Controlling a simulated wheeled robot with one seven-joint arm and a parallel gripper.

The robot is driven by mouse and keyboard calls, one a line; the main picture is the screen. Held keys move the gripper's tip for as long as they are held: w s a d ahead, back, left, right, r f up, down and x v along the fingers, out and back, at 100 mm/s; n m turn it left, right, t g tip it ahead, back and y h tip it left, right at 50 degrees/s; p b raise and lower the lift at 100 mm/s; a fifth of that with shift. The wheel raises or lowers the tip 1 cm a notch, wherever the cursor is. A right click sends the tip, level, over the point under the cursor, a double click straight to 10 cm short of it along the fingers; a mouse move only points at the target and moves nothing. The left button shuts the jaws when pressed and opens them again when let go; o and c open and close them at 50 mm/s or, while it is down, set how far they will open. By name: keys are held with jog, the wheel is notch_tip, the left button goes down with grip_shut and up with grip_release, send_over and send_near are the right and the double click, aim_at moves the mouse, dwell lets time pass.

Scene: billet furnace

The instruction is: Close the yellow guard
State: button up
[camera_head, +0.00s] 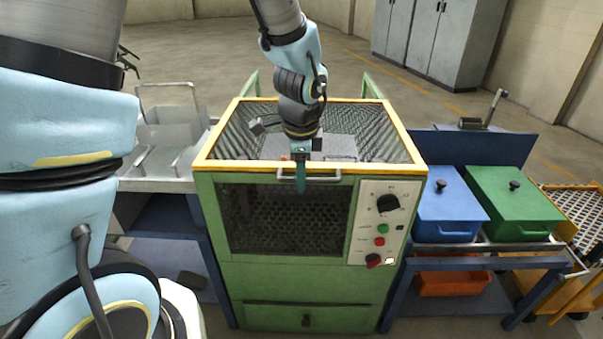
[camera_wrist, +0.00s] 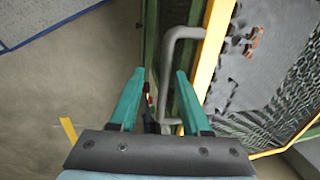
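The yellow guard (camera_head: 310,166) is a yellow-edged mesh frame spanning the top of the green furnace cabinet (camera_head: 275,277). I cannot tell whether its front edge rests fully on the cabinet. A grey bar handle (camera_head: 327,178) sticks out from its front edge. The yellow edge (camera_wrist: 217,45) runs just right of the handle.
A control panel with a black knob (camera_head: 388,203) is on the cabinet's front right. A blue box (camera_head: 450,205) and a green box (camera_head: 513,203) stand on a bench to the right. A metal tray table (camera_head: 160,184) stands left.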

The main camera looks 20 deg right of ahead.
notch_tip(320, 180, up, 11)
jog(key=s+b, duration=0.1)
jog(key=shift+s+a+f, duration=0.15)
jog(key=shift+s+a, duration=0.25)
jog(key=shift+a, duration=0.05)
dwell(0.4)
jog(key=w+a+f+n, duration=0.1)
jog(key=a+f+n, duration=0.2)
jog(key=a+n, duration=0.8)
jog(key=w+a+f+n, duration=0.2)
jog(key=a+n, duration=0.9)
jog(key=a, duration=0.6)
jog(key=shift+f+y, duration=0.3)
jog(key=shift+f, duration=0.3)
jog(key=shift+c, duration=0.2)
